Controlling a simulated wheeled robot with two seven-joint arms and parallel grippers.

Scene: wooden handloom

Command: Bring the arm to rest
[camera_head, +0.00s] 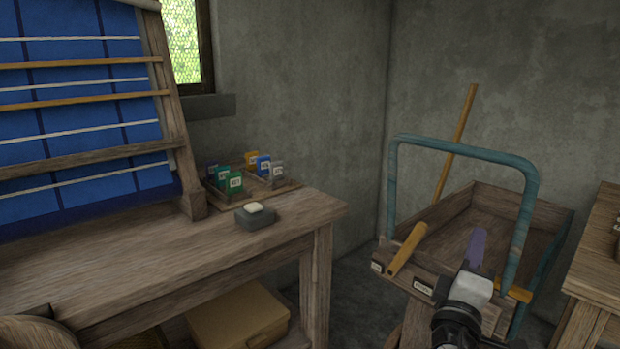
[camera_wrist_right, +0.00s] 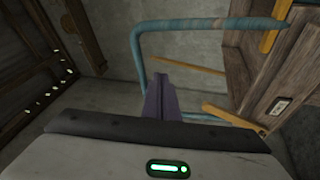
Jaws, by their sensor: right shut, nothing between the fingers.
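My right gripper (camera_head: 476,248) is at the lower right of the head view, in front of the wooden cart. Its purple fingers are together with nothing between them. The closed fingers also show in the right wrist view (camera_wrist_right: 161,98), with the cart's blue handle (camera_wrist_right: 178,24) beyond them. In the head view the fingers overlap the cart's bed, and I cannot tell how close they are to it. My left gripper is in neither view.
The wooden cart (camera_head: 562,222) has a tall blue handle (camera_head: 462,150) and a stick (camera_head: 458,140) leaning behind it. A wooden table (camera_head: 150,262) on the left bears a tray (camera_head: 285,188) of coloured cards and a dark block (camera_head: 256,217). Another wooden table (camera_head: 604,250) stands at right.

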